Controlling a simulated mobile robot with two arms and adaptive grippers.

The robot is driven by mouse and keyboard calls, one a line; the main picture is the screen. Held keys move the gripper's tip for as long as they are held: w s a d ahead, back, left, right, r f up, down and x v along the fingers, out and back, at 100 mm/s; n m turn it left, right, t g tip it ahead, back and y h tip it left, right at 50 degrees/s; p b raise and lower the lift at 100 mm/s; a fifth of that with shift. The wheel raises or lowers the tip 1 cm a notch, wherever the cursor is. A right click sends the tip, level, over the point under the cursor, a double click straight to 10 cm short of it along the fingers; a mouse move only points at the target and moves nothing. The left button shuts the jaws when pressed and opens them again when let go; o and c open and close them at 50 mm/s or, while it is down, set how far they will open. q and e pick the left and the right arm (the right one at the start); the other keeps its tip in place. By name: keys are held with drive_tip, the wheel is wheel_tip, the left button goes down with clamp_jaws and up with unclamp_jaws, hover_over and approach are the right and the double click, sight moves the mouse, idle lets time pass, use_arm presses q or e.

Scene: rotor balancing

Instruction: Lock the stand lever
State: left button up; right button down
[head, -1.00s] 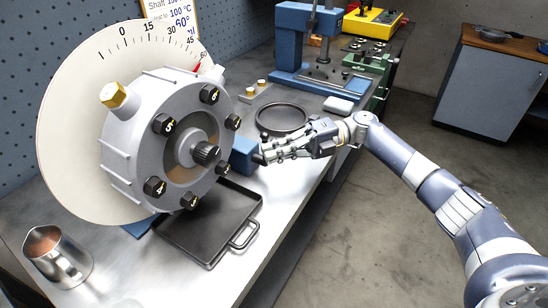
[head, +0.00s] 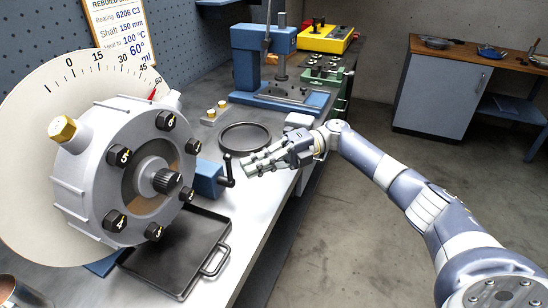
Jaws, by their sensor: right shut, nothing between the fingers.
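The stand lever (head: 228,168) is a short black handle on the right end of the blue stand block (head: 207,180), beside the rotor. It points roughly upward. The grey rotor (head: 120,170) with numbered black bolts sits in front of a round pale dial (head: 25,130) with a degree scale. My right gripper (head: 246,166) is shut and empty, its fingers pointing left, just right of the lever with a small gap showing between them in the picture. My left gripper is not in view.
A black tray (head: 160,278) with a wire handle lies below the rotor. A dark ring (head: 245,138) lies on the bench behind my right gripper. A blue press (head: 258,70) stands farther back. A metal jug (head: 12,292) is cut off at bottom left. Open floor lies right of the bench.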

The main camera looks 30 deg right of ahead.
drive_tip(key=d, duration=0.8)
drive_tip(key=shift+s+d+r, duration=0.15)
drive_tip(key=shift+s+r, duration=0.05)
drive_tip(key=shift+r, duration=0.05)
